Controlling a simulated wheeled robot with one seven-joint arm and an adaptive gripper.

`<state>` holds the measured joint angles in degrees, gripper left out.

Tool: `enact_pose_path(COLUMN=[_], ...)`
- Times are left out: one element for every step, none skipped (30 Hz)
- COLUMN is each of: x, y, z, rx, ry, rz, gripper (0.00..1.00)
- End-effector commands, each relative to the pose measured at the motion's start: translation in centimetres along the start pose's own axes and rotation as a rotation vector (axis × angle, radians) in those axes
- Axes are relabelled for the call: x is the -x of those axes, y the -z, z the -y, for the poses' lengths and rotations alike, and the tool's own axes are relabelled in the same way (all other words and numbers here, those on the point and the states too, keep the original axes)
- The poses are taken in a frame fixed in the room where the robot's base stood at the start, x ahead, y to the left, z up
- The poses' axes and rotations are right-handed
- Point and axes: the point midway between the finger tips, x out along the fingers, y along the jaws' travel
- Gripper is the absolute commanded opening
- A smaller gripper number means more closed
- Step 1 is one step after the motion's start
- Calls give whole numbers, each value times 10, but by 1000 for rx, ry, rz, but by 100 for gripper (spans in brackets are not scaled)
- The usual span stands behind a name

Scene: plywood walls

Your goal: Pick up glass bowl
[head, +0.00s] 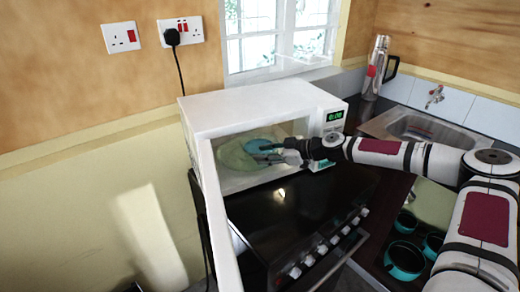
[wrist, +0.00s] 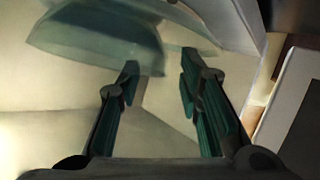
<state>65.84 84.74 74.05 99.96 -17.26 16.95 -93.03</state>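The glass bowl (head: 257,146), translucent teal, is inside the open microwave (head: 245,110), over a pale green round surface (head: 234,158). In the wrist view the bowl (wrist: 95,38) fills the upper left and looks tilted. My gripper (head: 275,152) reaches into the microwave at the bowl's right side. In the wrist view my gripper (wrist: 160,70) is open, its two dark green fingers apart. The left fingertip overlaps the bowl's lower edge, and part of that edge shows between the fingers. I cannot tell whether they touch. The bowl's far side is cut off in the wrist view.
The microwave's open door (head: 218,215) stands out toward the front left. Below is a black cooker (head: 300,210) with knobs. A sink (head: 425,130) and a metal flask (head: 375,68) are at the right. Several teal mugs (head: 404,260) sit low at the right.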

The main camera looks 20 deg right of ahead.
Motion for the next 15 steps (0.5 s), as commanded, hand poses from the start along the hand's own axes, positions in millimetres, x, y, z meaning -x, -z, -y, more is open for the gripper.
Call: enact_pose_path(x=[-7,-11,-16,-19,-22,-25,-26,-27,-27,-27,-27,-27,-27,-27,-27], y=[2,2,2,1,1,0,0,0,0,0,0,0,0,0,0], z=[3,2,2,1,1,1,1,1,1,1,1,1,1,1,1], rx=[-1,0,0,0,1,1,1,1,1,1,1,1,1,1,1], ry=[2,1,0,-1,-1,-1,-1,-1,-1,-1,-1,-1,-1,-1,-1], rz=[-1,-1,-1,0,0,0,1,1,1,1,1,1,1,1,1], gripper=[33,33,33,33,33,33,33,33,33,33,33,33,33,33,26])
